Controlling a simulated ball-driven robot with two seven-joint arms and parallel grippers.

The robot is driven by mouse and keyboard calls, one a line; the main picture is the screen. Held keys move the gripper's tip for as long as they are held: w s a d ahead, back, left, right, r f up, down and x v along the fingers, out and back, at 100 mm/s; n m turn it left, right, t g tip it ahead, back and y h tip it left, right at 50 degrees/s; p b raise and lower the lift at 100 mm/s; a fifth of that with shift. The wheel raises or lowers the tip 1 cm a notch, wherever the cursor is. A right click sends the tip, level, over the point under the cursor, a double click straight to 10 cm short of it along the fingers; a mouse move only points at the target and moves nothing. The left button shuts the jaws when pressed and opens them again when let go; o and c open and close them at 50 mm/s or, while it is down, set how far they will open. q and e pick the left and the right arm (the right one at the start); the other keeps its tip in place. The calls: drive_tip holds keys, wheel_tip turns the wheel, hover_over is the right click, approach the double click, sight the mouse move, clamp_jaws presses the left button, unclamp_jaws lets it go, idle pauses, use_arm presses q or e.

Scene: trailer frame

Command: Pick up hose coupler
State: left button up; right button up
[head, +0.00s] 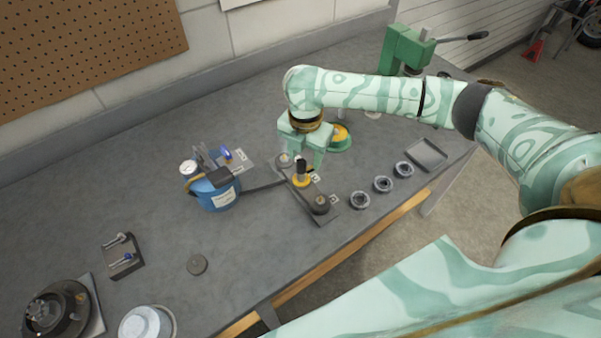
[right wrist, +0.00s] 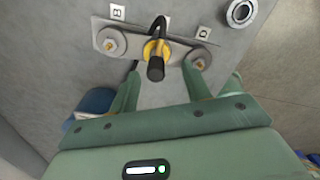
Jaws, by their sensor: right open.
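The hose coupler (head: 302,181) looks like a black cylinder with a yellow collar, standing on a grey plate (head: 309,199) between two round metal posts. In the right wrist view the coupler (right wrist: 155,68) has a thin black hose rising from it, and the plate (right wrist: 178,50) carries labels beside it. My right gripper (head: 304,162) is open above the plate. In the right wrist view its fingers (right wrist: 162,72) stand on either side of the coupler with gaps, not visibly touching it. My left gripper is not in view.
A blue canister with a gauge (head: 217,194) stands left of the plate. Several dark rings (head: 383,184) and a square tray (head: 426,154) lie to the right. A green press (head: 405,48) stands at the back.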

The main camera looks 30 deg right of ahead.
sight(302, 169)
drive_tip(key=shift+f, duration=0.3)
drive_tip(key=shift+a+f, duration=0.1)
drive_tip(key=shift+f, duration=0.1)
drive_tip(key=f, duration=0.1)
drive_tip(key=f+b, duration=0.1)
drive_tip(key=f, duration=0.1)
drive_tip(key=f+b, duration=0.1)
drive_tip(key=f, duration=0.1)
drive_tip(key=shift+w+a, duration=0.2)
drive_tip(key=shift+w, duration=0.05)
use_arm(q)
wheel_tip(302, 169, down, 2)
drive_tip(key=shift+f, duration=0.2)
use_arm(e)
drive_tip(key=shift+r, duration=0.15)
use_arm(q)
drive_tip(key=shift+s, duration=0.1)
use_arm(e)
clamp_jaws()
